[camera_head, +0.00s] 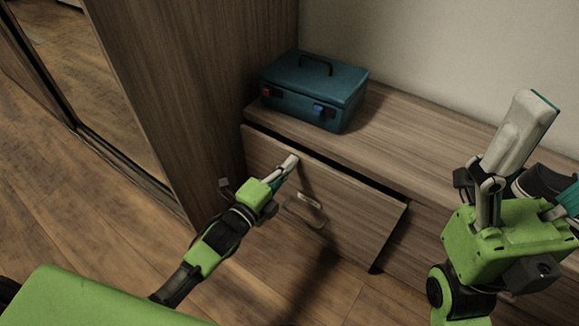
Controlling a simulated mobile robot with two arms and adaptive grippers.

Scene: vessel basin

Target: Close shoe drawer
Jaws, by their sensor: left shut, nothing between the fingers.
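The shoe drawer (350,205) is in the wooden bench, with its front pulled out a little. A dark gap shows between its top edge and the bench top. A metal handle (305,209) is on its front. My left gripper (292,163) is shut and empty, its fingertips at the upper part of the drawer front, left of and above the handle. I cannot tell whether they touch it. My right gripper (558,150) is over the bench at the right, its fingers apart and partly cut off by the picture edge.
A teal toolbox (314,91) stands on the bench top (420,135) near the wall. A dark object (543,184), perhaps a shoe, is partly hidden behind my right gripper. A tall wooden cabinet (195,70) with a mirror is at the left. The wooden floor (80,190) is clear.

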